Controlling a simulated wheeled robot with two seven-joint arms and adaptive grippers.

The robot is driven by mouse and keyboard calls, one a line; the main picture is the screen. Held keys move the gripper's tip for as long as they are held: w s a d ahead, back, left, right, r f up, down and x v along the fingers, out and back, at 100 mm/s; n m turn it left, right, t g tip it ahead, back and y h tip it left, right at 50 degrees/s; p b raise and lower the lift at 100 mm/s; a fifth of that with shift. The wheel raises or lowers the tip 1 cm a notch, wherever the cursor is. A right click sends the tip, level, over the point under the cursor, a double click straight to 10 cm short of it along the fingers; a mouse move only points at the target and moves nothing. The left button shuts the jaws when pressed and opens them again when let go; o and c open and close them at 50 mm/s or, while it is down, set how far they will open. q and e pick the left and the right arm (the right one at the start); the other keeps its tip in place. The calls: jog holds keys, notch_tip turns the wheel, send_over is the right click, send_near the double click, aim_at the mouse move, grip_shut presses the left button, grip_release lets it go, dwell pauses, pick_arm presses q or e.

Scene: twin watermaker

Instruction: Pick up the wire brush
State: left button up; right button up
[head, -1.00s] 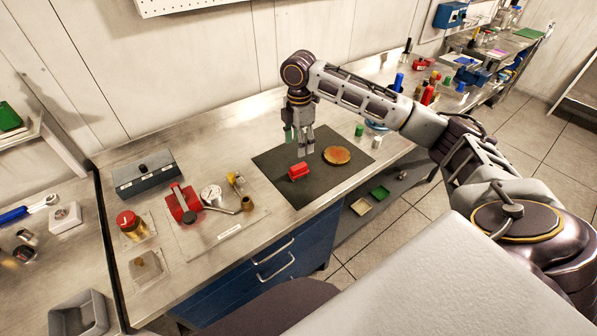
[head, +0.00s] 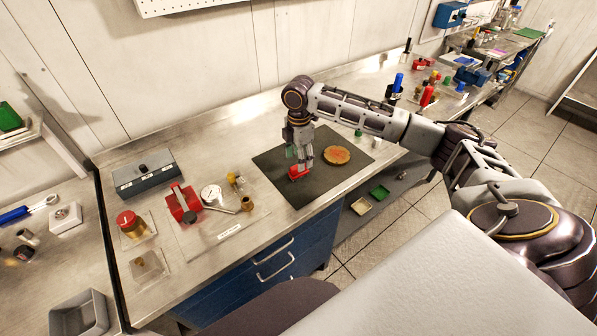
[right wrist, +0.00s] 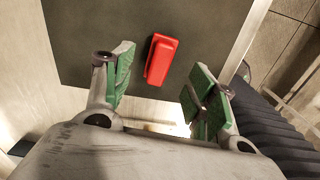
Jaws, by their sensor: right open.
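The wire brush appears to be the small red block-shaped item (head: 297,174) on the dark mat (head: 277,183); no bristles can be made out. In the right wrist view the red item (right wrist: 161,59) lies on the mat beyond and between the fingertips. My right gripper (head: 304,162) points down just above it in the head view and partly covers it. In the right wrist view the gripper (right wrist: 160,88) is open, with green pads apart and nothing between them. My left gripper is not in view.
A round rusty-brown disc (head: 337,155) lies on the mat to the right of the gripper. A plate with a gauge (head: 211,194) and red fitting stands left of the mat. A grey box (head: 146,174) stands further left. The bench's front edge is close to the mat.

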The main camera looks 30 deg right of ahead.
jog(key=shift+f, duration=2.5)
jog(key=c, duration=1.1)
